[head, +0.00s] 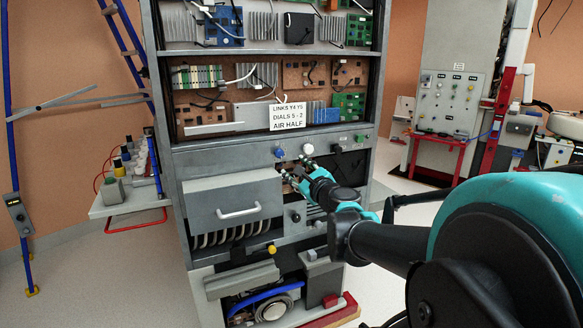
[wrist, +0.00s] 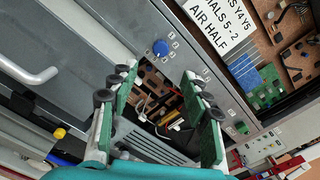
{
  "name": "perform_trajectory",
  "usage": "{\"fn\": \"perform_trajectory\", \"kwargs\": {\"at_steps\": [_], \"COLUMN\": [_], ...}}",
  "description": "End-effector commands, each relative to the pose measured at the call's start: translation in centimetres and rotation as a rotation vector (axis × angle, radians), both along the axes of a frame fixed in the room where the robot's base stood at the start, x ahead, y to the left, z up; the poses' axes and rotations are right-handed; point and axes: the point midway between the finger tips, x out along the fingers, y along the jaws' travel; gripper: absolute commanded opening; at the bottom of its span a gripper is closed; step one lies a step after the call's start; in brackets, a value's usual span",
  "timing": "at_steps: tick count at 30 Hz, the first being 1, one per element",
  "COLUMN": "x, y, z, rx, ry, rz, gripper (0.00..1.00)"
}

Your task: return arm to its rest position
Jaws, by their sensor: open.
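My arm reaches from the right of the head view to the front of a tall grey cabinet (head: 160,105). My gripper (head: 293,166) is at the cabinet's middle panel, just below a blue dial (head: 279,152) and a white knob (head: 308,149). In the wrist view my gripper (wrist: 157,76) has its green-backed fingers with dark pads spread apart, with nothing held between them. Behind the fingers is an opening with loose wires and small parts (wrist: 165,108). I cannot tell whether the fingertips touch the panel or reach into the opening.
A grey drawer front with a white handle (head: 240,212) is left of my gripper. A card (head: 287,116) hangs above it. Shelves of circuit boards (head: 348,106) fill the cabinet's upper part. A red stand (head: 439,141) is behind right; a blue ladder (head: 128,45) is left.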

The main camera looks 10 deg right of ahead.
Motion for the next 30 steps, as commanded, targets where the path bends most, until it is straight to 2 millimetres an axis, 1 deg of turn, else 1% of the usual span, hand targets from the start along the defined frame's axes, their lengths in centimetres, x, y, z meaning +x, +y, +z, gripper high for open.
{"fn": "perform_trajectory", "kwargs": {"at_steps": [11,14,16,17,18,20,21,22,23,24,26,27,29,30], "x": [-0.1,-0.5,-1.0,-1.4,-2.0,-3.1,-3.9,-4.6,-5.3,-6.4,-8.0,-9.1,-10.9,-12.1], "y": [0.1,1.2,2.7,3.4,4.5,5.9,6.7,7.1,7.5,7.7,7.7,7.5,6.6,5.9], "z": [-0.1,-1.1,-2.5,-3.4,-4.9,-7.3,-9.2,-10.6,-12.0,-13.9,-16.8,-18.6,-21.3,-22.9], "rx": [-0.013,-0.111,-0.251,-0.329,-0.446,-0.633,-0.762,-0.855,-0.948,-1.07,-1.247,-1.361,-1.527,-1.63], "ry": [0.0,0.003,0.007,0.008,0.011,0.016,0.021,0.024,0.027,0.034,0.044,0.052,0.067,0.079], "rz": [0.005,0.046,0.103,0.137,0.189,0.276,0.339,0.388,0.437,0.505,0.611,0.685,0.798,0.877], "gripper": [0.48,0.48,0.48,0.48,0.48,0.48,0.48,0.48,0.48,0.48,0.48,0.48,0.48,0.48]}}
